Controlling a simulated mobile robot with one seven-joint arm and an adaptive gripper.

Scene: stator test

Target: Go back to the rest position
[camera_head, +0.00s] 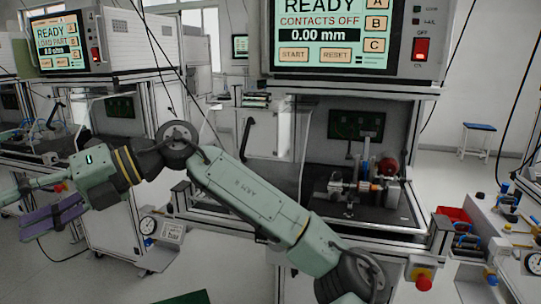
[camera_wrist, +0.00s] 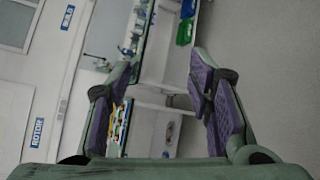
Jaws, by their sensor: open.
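My gripper (camera_head: 52,212) is at the left of the head view, at the end of my green arm, which reaches across the front of the test station from the lower right. It points left and is clear of the bench. In the wrist view my gripper (camera_wrist: 165,110) shows its two purple-padded fingers wide apart, with nothing between them.
A test station with a display (camera_head: 330,32) reading READY, CONTACTS OFF stands behind my arm. A fixture (camera_head: 355,188) sits on its bench. A second station (camera_head: 62,42) stands at the left. A red bin (camera_head: 453,214) is at the right. A stool (camera_head: 478,138) stands farther back.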

